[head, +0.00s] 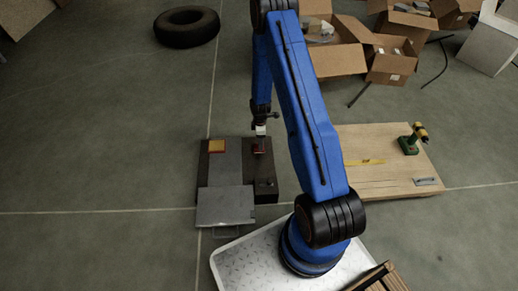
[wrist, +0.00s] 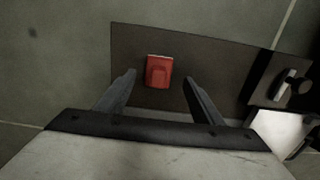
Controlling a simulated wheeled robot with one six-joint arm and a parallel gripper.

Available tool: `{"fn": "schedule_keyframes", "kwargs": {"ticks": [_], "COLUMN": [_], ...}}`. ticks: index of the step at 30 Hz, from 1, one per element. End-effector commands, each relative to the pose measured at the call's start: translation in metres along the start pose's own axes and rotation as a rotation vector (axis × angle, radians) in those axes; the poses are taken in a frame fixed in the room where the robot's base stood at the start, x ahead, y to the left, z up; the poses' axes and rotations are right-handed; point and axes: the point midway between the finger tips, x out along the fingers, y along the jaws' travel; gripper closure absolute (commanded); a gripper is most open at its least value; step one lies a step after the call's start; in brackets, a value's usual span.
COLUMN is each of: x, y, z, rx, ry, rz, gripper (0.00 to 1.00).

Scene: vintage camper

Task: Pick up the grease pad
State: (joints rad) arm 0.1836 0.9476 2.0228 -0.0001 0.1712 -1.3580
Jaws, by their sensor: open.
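A small red, block-like piece (wrist: 158,71) lies on a dark board (wrist: 210,60) in the wrist view. It also shows in the head view (head: 259,149) under my gripper. No label shows which of the two is the grease pad. My gripper (wrist: 159,77) is open over the board, with one finger on each side of the red piece in the picture. I see no contact. The exact height gap cannot be told.
A grey plate (head: 225,206) overlaps the board's near side. A wooden board (head: 380,180) with a green drill (head: 409,144) lies right. A tire (head: 187,27) and cardboard boxes (head: 338,60) stand behind. Floor at left is clear.

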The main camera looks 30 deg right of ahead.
Motion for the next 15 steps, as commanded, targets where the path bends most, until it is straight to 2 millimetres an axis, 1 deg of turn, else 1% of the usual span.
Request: {"fn": "schedule_keyframes", "kwargs": {"ticks": [5,12,15], "x": [0.012,0.042,0.05], "y": [0.001,0.002,0.002], "z": [-0.002,-0.005,-0.005], "rx": [0.0,0.0,0.0], "ry": [0.0,0.0,0.0], "rz": [-0.001,-0.002,-0.001], "gripper": [0.39,0.39,0.39]}}
